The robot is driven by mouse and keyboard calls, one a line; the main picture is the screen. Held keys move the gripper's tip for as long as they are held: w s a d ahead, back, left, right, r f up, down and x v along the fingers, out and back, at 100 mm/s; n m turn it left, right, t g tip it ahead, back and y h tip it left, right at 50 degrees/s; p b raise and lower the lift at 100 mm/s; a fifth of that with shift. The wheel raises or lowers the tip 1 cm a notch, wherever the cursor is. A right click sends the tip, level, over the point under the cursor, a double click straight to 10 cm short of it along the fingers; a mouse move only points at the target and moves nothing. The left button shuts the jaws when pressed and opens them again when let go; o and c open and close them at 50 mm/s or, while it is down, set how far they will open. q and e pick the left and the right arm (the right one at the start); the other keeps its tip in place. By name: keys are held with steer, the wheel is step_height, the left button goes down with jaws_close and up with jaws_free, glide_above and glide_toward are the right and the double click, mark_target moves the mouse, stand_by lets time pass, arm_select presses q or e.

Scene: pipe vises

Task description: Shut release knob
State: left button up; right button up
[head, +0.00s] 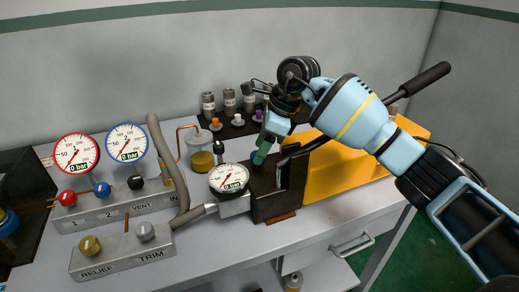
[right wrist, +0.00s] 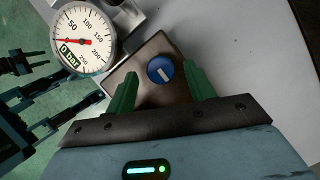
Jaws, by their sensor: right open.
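A round blue knob (right wrist: 161,70) with a white line across it sits on top of a dark block (right wrist: 150,52); I take it as the release knob. In the head view it is hidden behind my right gripper (head: 261,157), which reaches down over the dark block (head: 270,208). In the right wrist view the green fingers of my right gripper (right wrist: 166,82) are apart, one on each side of the knob, with nothing held. I cannot tell whether they touch it. My left gripper is not seen in the head view.
A pressure gauge (head: 229,178) at 0 bar stands just left of the block. A yellow-orange box (head: 345,172) and a black-handled lever (head: 425,78) are to the right. Grey manifolds (head: 112,253) with knobs, gauges and a hose (head: 170,160) fill the left.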

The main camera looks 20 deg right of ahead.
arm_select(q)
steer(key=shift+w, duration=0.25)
arm_select(e)
steer(key=shift+x, duration=0.75)
